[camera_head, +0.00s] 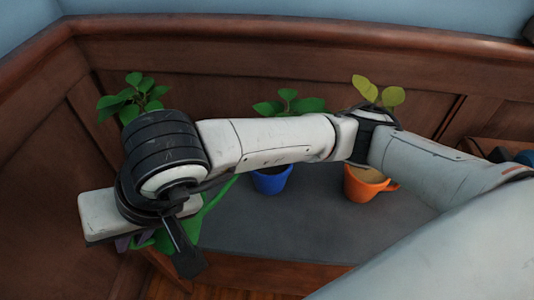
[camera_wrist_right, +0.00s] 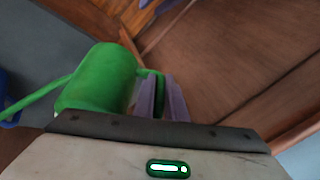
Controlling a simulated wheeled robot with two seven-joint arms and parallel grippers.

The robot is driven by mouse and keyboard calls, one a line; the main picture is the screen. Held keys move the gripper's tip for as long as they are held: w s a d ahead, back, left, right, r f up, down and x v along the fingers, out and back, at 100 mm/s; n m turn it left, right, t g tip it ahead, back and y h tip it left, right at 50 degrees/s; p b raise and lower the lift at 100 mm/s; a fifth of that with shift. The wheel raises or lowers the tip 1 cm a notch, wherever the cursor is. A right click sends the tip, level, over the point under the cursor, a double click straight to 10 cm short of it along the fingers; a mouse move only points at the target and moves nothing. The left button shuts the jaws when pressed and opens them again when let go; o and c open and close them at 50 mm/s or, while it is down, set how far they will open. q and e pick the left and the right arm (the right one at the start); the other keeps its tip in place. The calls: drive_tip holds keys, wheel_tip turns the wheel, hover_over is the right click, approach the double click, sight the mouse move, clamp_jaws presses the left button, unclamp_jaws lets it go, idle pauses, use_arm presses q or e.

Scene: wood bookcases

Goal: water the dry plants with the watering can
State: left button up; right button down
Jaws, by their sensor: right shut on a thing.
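My right gripper (camera_wrist_right: 163,98) has purple fingers shut on the handle of a green watering can (camera_wrist_right: 100,78). In the head view the can (camera_head: 212,208) is mostly hidden behind my right wrist, at the left front of the grey surface. Its spout points up and right towards a blue pot. An orange pot (camera_head: 358,187) holds a plant with yellow leaves (camera_head: 378,93) and pale soil. The blue pot (camera_head: 271,181) holds a green-leaved plant (camera_head: 289,104) and dark soil. Another green plant (camera_head: 133,98) stands at the left, its pot hidden behind my arm. My left gripper is out of view.
The pots stand on a grey surface (camera_head: 290,232) backed by brown wood panels (camera_head: 270,65). My right arm crosses in front of the plants. The grey surface is clear in front of the blue and orange pots. A dark blue object (camera_head: 524,157) lies at the right edge.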

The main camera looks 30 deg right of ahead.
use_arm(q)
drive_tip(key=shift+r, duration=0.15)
use_arm(e)
drive_tip(key=shift+r, duration=0.2)
